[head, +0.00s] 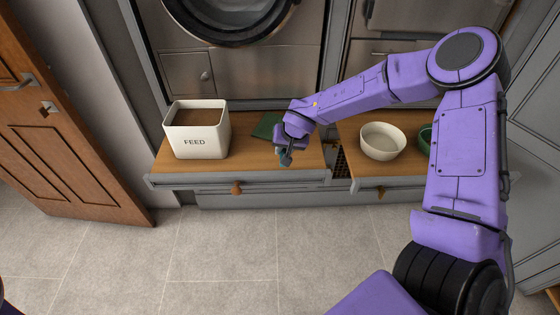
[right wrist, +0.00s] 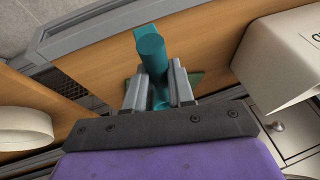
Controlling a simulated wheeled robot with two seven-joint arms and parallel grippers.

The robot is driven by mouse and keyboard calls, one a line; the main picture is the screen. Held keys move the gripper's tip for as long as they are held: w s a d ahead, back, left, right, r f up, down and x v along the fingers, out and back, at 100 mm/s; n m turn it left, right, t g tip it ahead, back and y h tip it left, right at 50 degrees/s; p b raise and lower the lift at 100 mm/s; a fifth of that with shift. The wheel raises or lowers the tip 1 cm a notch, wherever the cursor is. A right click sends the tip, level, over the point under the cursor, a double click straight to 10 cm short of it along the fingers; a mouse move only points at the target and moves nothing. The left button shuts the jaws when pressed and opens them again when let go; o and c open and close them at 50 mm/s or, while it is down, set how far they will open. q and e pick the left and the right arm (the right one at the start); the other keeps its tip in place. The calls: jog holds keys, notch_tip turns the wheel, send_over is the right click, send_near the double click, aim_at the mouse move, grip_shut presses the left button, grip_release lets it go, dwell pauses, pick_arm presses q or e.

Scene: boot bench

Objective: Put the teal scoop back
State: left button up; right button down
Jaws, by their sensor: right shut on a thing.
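The teal scoop (right wrist: 151,50) is held between the fingers of my right gripper (right wrist: 159,84); its rounded teal end points away from the wrist. In the head view my right gripper (head: 286,157) is over the front part of the wooden bench top, right of the FEED bin, and only a small bit of teal shows at its fingers. The white FEED bin (head: 201,143) stands upright on the bench with a brown surface inside its rim; it also shows at the right of the right wrist view (right wrist: 275,62). My left gripper is out of view.
A dark green flat thing (head: 266,124) lies on the bench behind my right gripper. A cream bowl (head: 383,142) and a green bowl (head: 425,139) stand to the right, beyond a dark gap (head: 340,160). A drawer knob (head: 236,188) sticks out in front.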

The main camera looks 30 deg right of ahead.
jog(key=x, duration=0.4)
jog(key=shift+s+a+f+b, duration=0.1)
jog(key=shift+s+a+b, duration=0.1)
jog(key=shift+s+b, duration=0.1)
jog(key=shift+w+f, duration=0.15)
jog(key=shift+f, duration=0.25)
jog(key=shift+f, duration=0.1)
jog(key=c, duration=1)
grip_release()
jog(key=shift+o, duration=0.2)
